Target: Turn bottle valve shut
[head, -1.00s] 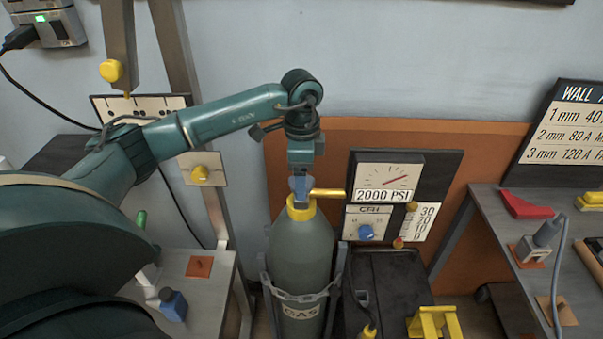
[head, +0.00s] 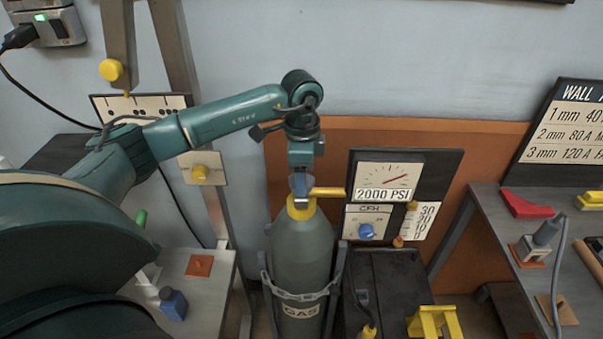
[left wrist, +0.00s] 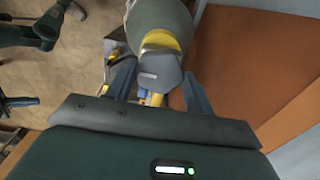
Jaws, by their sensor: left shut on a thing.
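The grey gas bottle (head: 303,255) stands upright in a rack, with a yellow collar (head: 300,212) at its neck. My left gripper (head: 301,194) points down onto the bottle's top and is shut on the valve. A yellow bar (head: 330,191) sticks out to the right beside the fingers. In the left wrist view the grey valve (left wrist: 158,76) sits between the two blue-grey fingers, with the yellow collar (left wrist: 162,40) beyond it. The fingers partly hide the valve in the head view. My right gripper is not in view.
A gauge panel (head: 386,180) reading 2000 PSI stands right of the valve, with a blue CFH knob (head: 366,231) below. A dark cart (head: 395,275) is right of the bottle. A metal bench (head: 225,270) is at left, another table (head: 500,225) at right.

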